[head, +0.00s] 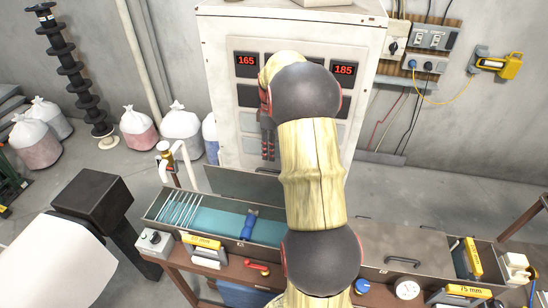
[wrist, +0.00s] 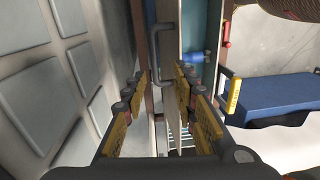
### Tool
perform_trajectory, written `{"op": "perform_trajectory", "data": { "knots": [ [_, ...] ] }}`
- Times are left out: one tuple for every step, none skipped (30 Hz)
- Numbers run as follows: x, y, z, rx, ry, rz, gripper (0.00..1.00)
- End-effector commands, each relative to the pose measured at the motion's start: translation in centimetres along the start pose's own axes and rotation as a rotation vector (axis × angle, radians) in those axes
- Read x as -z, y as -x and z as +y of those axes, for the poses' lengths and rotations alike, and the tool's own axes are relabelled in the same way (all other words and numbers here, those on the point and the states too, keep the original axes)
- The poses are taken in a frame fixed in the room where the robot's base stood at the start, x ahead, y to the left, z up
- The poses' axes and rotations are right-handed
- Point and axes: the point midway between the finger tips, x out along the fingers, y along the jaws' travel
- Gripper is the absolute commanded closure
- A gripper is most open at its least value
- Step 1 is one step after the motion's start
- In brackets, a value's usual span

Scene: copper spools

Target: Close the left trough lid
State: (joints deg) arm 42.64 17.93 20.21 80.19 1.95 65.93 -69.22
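The left trough (head: 150,215) stands open, with blue-green liquid or lining inside. Its grey lid (head: 240,185) stands raised along the trough's back edge, partly hidden by my arm. In the wrist view the raised lid (wrist: 165,15) is seen nearly edge-on, with a dark U-shaped handle (wrist: 157,62) on it. My gripper (head: 267,150) hangs in front of the white cabinet, above and behind the lid. In the wrist view my gripper (wrist: 163,88) is open, its yellow-padded fingers apart and empty. The handle lies beyond and roughly between the fingertips; I cannot tell whether they touch.
The white cabinet (head: 225,60) with red displays stands close behind my gripper; its panelled face fills the wrist view's left. A right trough has a closed lid (head: 390,248). A blue scoop-like tool (head: 249,225) rests in the left trough. White bags (head: 181,127) stand at left.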

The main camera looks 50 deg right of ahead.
Motion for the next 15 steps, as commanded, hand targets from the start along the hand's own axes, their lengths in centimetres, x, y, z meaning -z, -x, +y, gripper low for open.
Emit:
{"op": "perform_trajectory", "data": {
  "knots": [
    [-0.6,0.0,0.7,0.009,0.003,-0.001,0.72],
    [-0.8,-0.2,1.0,0.012,0.008,-0.002,0.72],
    [-1.0,-0.5,1.2,0.017,0.012,-0.003,0.72],
    [-1.1,-0.7,1.3,0.019,0.014,-0.003,0.72],
    [-1.2,-0.9,1.4,0.021,0.016,-0.004,0.72],
    [-1.2,-1.2,1.4,0.022,0.017,-0.004,0.72],
    [-1.2,-1.6,1.4,0.023,0.018,-0.004,0.72],
    [-1.2,-1.9,1.4,0.024,0.018,-0.004,0.72],
    [-1.2,-2.5,1.4,0.023,0.018,-0.004,0.72],
    [-1.2,-2.9,1.3,0.023,0.018,-0.004,0.72],
    [-1.2,-3.4,1.3,0.024,0.018,-0.004,0.72],
    [-1.2,-4.0,1.3,0.023,0.018,-0.004,0.72],
    [-1.2,-4.5,1.3,0.024,0.017,-0.005,0.72],
    [-1.2,-5.0,1.3,0.024,0.017,-0.004,0.72],
    [-1.2,-5.6,1.3,0.023,0.017,-0.004,0.72]
  ]
}}
